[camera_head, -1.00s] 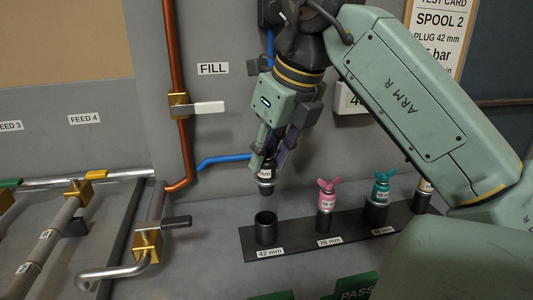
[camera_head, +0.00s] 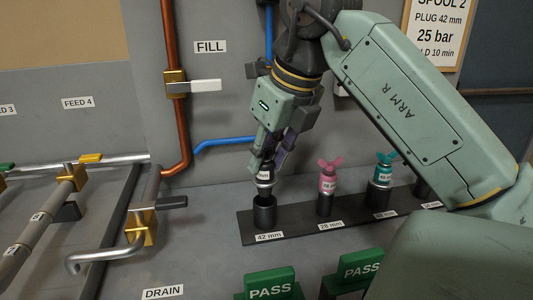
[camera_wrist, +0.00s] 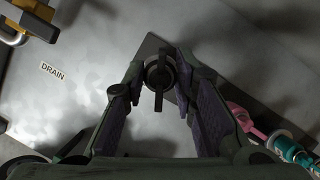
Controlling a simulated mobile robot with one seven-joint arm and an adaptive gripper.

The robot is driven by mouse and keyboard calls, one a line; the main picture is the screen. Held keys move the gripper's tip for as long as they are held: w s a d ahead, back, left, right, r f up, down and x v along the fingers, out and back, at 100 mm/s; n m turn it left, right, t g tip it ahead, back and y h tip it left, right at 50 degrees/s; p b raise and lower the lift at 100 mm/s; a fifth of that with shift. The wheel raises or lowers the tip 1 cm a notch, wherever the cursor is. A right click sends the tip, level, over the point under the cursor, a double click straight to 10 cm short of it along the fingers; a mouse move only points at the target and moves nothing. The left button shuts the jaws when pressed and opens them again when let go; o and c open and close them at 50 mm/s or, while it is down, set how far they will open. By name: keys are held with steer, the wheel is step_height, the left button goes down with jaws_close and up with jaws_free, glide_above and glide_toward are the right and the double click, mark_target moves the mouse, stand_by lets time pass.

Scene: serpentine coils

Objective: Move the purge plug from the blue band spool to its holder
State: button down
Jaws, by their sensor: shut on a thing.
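In the wrist view the plug's dark wing top (camera_wrist: 159,76) shows between my fingers (camera_wrist: 161,85). The cup below it is mostly hidden there. The blue band spool cannot be made out in these views.
The black holder rail (camera_head: 292,230) also carries a pink plug (camera_head: 328,178) at 28 mm and a teal plug (camera_head: 383,168). Green PASS blocks (camera_head: 270,284) stand in front. Pipes with a black-handled valve (camera_head: 143,222) lie left. A blue pipe (camera_head: 225,143) runs behind.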

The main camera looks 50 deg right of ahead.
mark_target(271, 165)
steer(key=shift+f, duration=0.1)
steer(key=shift+f+b, duration=1)
steer(key=shift+f, duration=0.25)
steer(key=shift+f, duration=0.15)
steer(key=shift+f+b, duration=0.45)
steer(key=shift+b, duration=0.05)
steer(key=c, duration=1.2)
jaws_free()
